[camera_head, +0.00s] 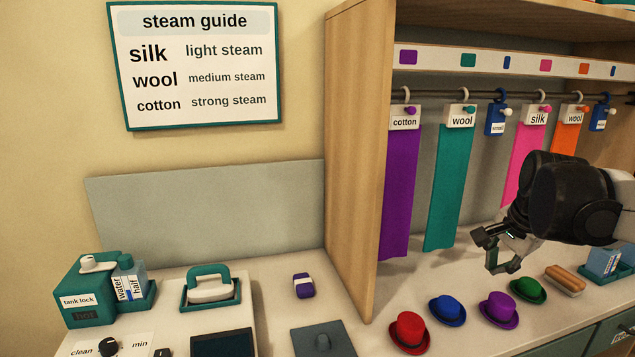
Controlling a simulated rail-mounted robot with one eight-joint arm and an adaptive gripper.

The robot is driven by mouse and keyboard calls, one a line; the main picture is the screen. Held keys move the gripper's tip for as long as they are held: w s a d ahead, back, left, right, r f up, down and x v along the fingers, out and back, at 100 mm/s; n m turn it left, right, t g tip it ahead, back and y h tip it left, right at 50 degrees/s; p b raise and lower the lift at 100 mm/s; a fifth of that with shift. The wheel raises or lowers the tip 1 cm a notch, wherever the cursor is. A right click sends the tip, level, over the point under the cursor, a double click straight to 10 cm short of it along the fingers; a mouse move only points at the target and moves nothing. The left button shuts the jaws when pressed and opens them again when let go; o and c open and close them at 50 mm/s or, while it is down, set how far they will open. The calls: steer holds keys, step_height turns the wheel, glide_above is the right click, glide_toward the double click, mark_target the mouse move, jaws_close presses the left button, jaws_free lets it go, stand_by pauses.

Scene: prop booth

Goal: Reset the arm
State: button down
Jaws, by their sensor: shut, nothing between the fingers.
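My gripper (490,252) is at the right, in front of the hanging cloths and above the counter. Its fingers point left and down. It is shut and holds nothing. My dark arm reaches in from the right edge and hides part of the rack behind it.
Hats in red (410,332), blue (447,310), purple (498,309) and green (528,290) sit below my gripper. A brush (565,280) lies to their right. A wooden side panel (357,160) divides the rack from the counter with the iron (210,288) and tank (92,292).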

steer(key=s+a+f+n+t, duration=0.1)
steer(key=s+a+f+n, duration=0.1)
steer(key=s+a+n, duration=0.5)
steer(key=s+a+f+n+t+y+p, duration=0.1)
steer(key=s+a+n, duration=0.6)
steer(key=a, duration=0.6)
steer(key=shift+s+f+t+p, duration=0.3)
steer(key=shift+s+f+t, duration=0.1)
steer(key=shift+s, duration=0.4)
